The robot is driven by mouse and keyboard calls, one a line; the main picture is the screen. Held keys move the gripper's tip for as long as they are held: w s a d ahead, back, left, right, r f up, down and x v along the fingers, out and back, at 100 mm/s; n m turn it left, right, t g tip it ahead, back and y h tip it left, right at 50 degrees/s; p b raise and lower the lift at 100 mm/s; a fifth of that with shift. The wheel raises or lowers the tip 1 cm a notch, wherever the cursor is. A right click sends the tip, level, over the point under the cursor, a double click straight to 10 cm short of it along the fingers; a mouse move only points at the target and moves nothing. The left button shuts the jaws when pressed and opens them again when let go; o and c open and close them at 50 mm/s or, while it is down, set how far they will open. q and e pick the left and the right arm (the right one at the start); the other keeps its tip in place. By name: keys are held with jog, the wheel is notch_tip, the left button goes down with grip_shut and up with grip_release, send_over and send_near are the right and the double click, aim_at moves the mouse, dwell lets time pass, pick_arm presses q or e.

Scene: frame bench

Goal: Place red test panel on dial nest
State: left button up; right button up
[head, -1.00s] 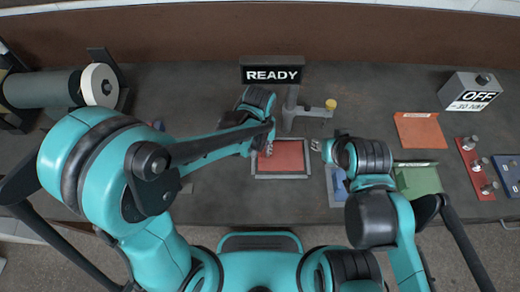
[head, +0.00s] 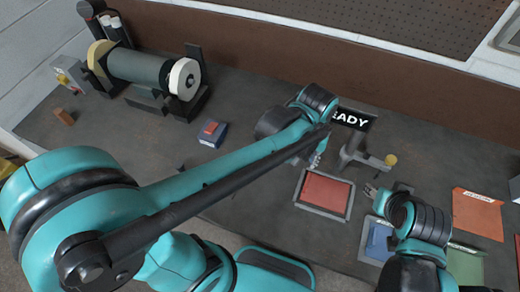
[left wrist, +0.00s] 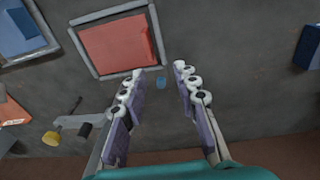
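The red test panel (head: 325,192) lies flat inside a grey rimmed frame, which I take for the dial nest (head: 299,203). In the left wrist view the panel (left wrist: 116,44) looks thick and sits inside the frame (left wrist: 80,44), nearer its right side. My left gripper (head: 317,158) is just behind the frame. In the left wrist view it (left wrist: 158,75) is open and empty, its fingers apart from the panel. My right gripper (head: 370,191) is right of the frame, too small to tell its opening.
A stand with a yellow knob (head: 390,160) and the READY sign (head: 352,118) are behind the frame. A blue panel in a tray (head: 378,240) is to its right. An orange sheet (head: 478,214) lies farther right.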

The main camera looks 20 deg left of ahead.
pick_arm(q)
jog(key=s+a+r+t, duration=0.1)
jog(key=s+a+t, duration=0.1)
jog(key=a, duration=0.5)
jog(key=s+a+r+t, duration=0.2)
jog(key=s+a+t, duration=0.1)
jog(key=a, duration=0.5)
jog(key=shift+s+r+t, duration=0.15)
jog(key=shift+r+t, duration=0.15)
jog(key=shift+t, duration=0.3)
notch_tip(320, 180, down, 8)
jog(key=b, duration=0.8)
jog(key=shift+f, duration=0.25)
